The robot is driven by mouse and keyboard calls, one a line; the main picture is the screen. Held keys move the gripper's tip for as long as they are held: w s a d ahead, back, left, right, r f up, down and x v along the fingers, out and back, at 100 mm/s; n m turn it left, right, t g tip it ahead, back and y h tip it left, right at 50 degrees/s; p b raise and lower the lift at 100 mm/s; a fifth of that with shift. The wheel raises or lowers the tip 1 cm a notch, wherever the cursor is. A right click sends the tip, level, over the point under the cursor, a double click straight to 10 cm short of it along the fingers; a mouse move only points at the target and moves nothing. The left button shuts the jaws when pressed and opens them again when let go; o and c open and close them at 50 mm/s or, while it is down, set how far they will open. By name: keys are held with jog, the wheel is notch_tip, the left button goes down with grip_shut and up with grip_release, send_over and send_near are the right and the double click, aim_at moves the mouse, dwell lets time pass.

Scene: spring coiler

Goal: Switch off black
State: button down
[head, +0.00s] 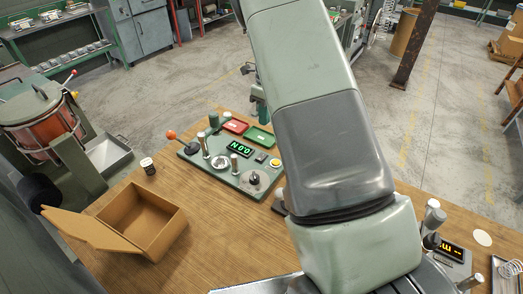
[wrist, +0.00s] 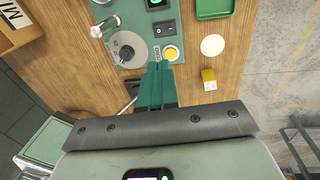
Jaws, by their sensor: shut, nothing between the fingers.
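The green control panel (head: 215,172) stands on the wooden table; its near part also shows in the wrist view (wrist: 139,14). It carries a black rocker switch (wrist: 163,28) and a black rotary knob (wrist: 127,52) on a grey disc. A yellow button (wrist: 171,54) sits just below the rocker. A lit green display (head: 241,149) is on, with upside-down characters. My gripper (wrist: 157,67) is shut and empty, its teal fingers at the panel's edge just below the yellow button. I cannot tell whether they touch the panel. My arm hides the gripper in the head view.
A red-ball lever (head: 171,135) rises at the panel's left. Red (head: 235,126) and green (head: 259,138) trays lie at its back. A yellow block (wrist: 209,77) and white disc (wrist: 212,45) lie beside it. An open cardboard box (head: 142,215) and a cup (head: 148,166) stand left.

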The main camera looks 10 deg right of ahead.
aim_at(261, 159)
jog(key=f, duration=0.9)
jog(key=s+a+f, duration=0.1)
jog(key=f, duration=0.4)
jog(key=shift+s+a, duration=0.1)
